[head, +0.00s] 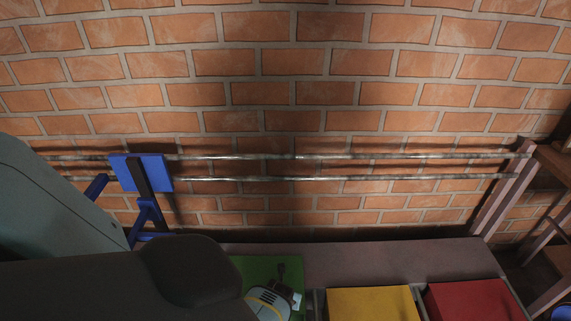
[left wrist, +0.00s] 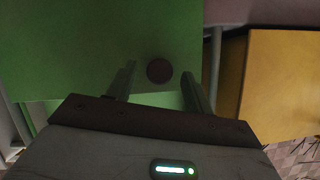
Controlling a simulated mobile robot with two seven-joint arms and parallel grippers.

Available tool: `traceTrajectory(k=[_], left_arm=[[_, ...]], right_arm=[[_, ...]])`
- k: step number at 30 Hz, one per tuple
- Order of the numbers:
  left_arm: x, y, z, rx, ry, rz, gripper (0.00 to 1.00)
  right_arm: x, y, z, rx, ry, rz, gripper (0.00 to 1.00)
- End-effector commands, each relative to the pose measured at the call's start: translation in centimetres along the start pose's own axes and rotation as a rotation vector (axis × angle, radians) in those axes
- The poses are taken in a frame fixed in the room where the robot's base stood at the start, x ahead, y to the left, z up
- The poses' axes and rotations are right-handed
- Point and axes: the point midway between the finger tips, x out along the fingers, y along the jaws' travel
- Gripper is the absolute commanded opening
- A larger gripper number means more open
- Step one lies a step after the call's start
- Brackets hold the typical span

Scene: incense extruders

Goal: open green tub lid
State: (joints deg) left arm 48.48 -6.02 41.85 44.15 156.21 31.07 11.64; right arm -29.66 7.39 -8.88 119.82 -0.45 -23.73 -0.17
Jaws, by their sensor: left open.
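The green tub lid (head: 252,267) lies at the bottom middle of the head view, partly hidden by my left arm. In the left wrist view the green lid (left wrist: 85,45) fills the upper left, with a small dark round knob (left wrist: 159,70) on it. My left gripper (left wrist: 158,69) is open, with one finger on each side of the knob and a visible gap to both. In the head view my left gripper (head: 281,272) is over the lid's right part. How far the fingertips are above the lid is hard to tell. My right gripper is not seen.
A yellow lid (head: 372,303) and a red lid (head: 470,301) are in a row to the right. Behind them are a grey-brown ledge (head: 370,258), two metal rails (head: 330,156) and a brick wall (head: 300,60). A blue stand (head: 155,172) is at left, wooden shelving (head: 553,165) at right.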

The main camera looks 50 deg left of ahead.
Motion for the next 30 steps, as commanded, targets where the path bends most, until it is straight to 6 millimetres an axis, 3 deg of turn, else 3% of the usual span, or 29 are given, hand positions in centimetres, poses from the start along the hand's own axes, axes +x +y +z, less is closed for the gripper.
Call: traceTrajectory(k=[4, 16, 23, 30], left_arm=[[0.0, 0.0, 0.1, 0.0, -0.001, 0.0, 0.52], [0.0, 0.0, 0.0, 0.0, 0.0, 0.0, 0.0], [0.3, 0.2, 0.6, 0.0, -0.001, 0.002, 0.0], [1.8, 1.2, 3.8, 0.001, -0.001, 0.002, 0.0]], right_arm=[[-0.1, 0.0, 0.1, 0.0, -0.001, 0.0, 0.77], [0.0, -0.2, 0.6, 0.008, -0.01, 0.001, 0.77], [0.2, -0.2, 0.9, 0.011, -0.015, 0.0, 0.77], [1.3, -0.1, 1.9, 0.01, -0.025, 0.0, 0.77]])
